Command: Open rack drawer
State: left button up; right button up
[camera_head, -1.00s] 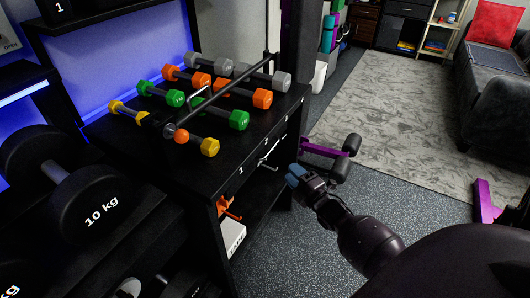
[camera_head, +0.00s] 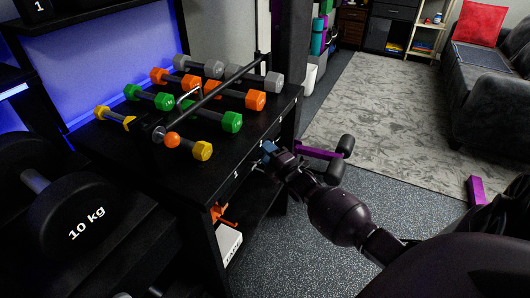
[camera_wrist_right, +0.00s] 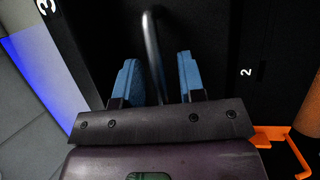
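The black rack (camera_head: 180,168) stands at the left, with numbered drawer fronts along its right-hand side. The front marked 1 (camera_head: 236,174) is nearest, and the drawers look closed. My right gripper (camera_head: 268,150) is at the middle of that side. In the right wrist view my right gripper (camera_wrist_right: 157,78) is open, with its two blue fingers spread. A metal bar handle (camera_wrist_right: 151,45) reaches in between them, with gaps on both sides. The label 2 (camera_wrist_right: 247,72) shows to the right of the handle and a 3 to the left. My left gripper is not in view.
Several coloured dumbbells and a long bar with an orange end (camera_head: 172,140) lie on the rack top. An orange hook (camera_head: 222,215) and a white box (camera_head: 228,243) are below. Purple equipment (camera_head: 318,152) stands behind my gripper. Speckled floor (camera_head: 320,262) lies open in front.

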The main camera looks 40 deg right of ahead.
grip_shut()
dwell(0.4)
pick_arm(q)
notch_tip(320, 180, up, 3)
jog(key=p, duration=0.4)
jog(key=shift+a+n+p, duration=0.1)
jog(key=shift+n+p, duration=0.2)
jog(key=shift+p, duration=0.05)
pick_arm(e)
jog(key=s+d, duration=0.4)
jog(key=s, duration=0.6)
jog(key=s+d, duration=0.5)
jog(key=s, duration=0.6)
jog(key=shift+s, duration=0.25)
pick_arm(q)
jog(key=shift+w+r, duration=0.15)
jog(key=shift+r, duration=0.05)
pick_arm(e)
grip_release()
